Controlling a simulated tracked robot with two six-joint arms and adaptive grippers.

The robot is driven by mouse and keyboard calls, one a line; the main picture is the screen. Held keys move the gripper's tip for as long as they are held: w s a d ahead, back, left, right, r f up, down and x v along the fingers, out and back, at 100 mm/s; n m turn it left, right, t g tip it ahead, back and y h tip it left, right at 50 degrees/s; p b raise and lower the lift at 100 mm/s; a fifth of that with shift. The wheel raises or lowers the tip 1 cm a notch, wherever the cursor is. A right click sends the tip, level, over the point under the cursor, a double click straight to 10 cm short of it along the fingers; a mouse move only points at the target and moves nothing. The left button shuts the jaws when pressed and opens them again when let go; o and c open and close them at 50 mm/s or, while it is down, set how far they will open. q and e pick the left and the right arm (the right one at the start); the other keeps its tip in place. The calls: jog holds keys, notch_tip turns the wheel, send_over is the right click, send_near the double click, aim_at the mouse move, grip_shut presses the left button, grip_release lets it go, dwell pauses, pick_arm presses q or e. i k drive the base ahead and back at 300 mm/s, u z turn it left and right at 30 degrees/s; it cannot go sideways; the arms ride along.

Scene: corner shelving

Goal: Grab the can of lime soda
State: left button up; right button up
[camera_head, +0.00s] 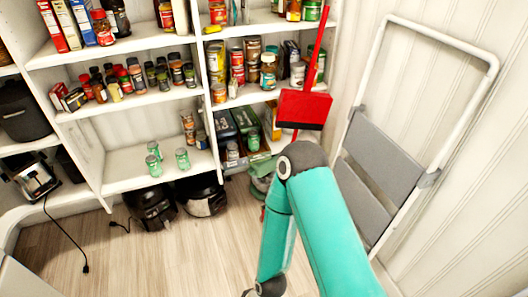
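Several small green-and-white cans, which may be the lime soda, stand on the lower white shelf: a front-left can (153,165), one behind it (154,149) and one to the right (182,158). Their labels are too small to read. Another green can (253,140) stands further right, by the dark green boxes. My teal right arm comes in from the bottom right, bends at a dark elbow and runs down to the bottom edge. Its gripper is outside the picture. My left arm and gripper are not in view.
Jars and cans fill the upper shelves. Black appliances (204,196) stand on the floor under the cans. A red dustpan (304,109) is at the shelf's right end. A folded step ladder (380,160) leans on the right wall. The wooden floor (150,260) is mostly clear.

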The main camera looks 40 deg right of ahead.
aim_at(253, 135)
jog(key=z, duration=0.65)
jog(key=k, duration=0.15)
jog(key=z, duration=0.4)
jog(key=i, duration=1)
jog(key=u, duration=0.05)
jog(key=k, duration=1.25)
jog(key=u, duration=0.4)
jog(key=i, duration=0.75)
jog(key=u, duration=0.5)
jog(key=i, duration=1.15)
jog(key=z, duration=0.45)
